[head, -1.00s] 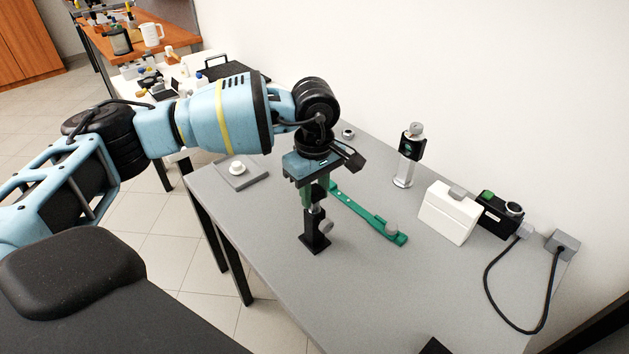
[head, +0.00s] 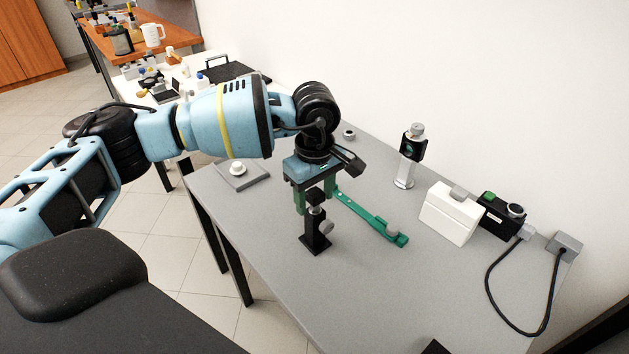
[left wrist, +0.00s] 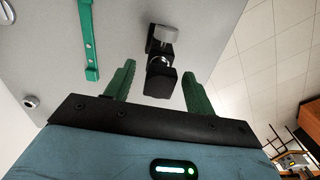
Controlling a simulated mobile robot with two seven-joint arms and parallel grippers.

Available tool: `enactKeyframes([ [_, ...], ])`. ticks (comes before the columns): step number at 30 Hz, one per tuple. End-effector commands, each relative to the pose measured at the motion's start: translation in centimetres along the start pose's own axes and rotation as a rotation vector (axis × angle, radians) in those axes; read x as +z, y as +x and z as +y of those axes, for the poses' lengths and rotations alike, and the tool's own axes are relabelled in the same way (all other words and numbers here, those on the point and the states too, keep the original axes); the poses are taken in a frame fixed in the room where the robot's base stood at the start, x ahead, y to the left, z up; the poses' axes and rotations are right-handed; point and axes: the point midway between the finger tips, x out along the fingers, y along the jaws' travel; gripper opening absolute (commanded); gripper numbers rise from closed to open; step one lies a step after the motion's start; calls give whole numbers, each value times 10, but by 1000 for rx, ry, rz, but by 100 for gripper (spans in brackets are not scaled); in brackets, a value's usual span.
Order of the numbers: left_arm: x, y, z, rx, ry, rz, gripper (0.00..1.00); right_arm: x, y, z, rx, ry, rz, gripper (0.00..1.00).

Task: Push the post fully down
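The post (head: 317,211) stands upright in a black post holder (head: 315,241) with a grey thumb knob (head: 326,227) on its side. A black block (head: 316,195) tops the post; only a short stretch of metal shows between block and holder. My left gripper (head: 315,198) points down over it, with its green fingers apart on either side of the block. In the left wrist view the open fingers (left wrist: 158,85) have the black block (left wrist: 160,82) between them, with gaps on both sides. The grey knob (left wrist: 166,33) shows beyond it. My right gripper is not in view.
A green bar (head: 370,219) lies just right of the holder. A second post assembly (head: 406,170), a white box (head: 449,213) and a black device (head: 500,215) stand farther right. A grey plate (head: 244,181) lies left.

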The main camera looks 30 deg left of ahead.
Motion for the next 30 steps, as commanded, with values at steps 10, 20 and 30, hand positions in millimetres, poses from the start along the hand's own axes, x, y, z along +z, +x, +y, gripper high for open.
enactKeyframes([
  [10,0,-2,0,2,0,1,55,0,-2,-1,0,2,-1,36],
  [20,0,-34,1,6,-1,1,55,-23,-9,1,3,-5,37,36],
  [30,0,-68,1,7,0,2,55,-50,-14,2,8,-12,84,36],
])
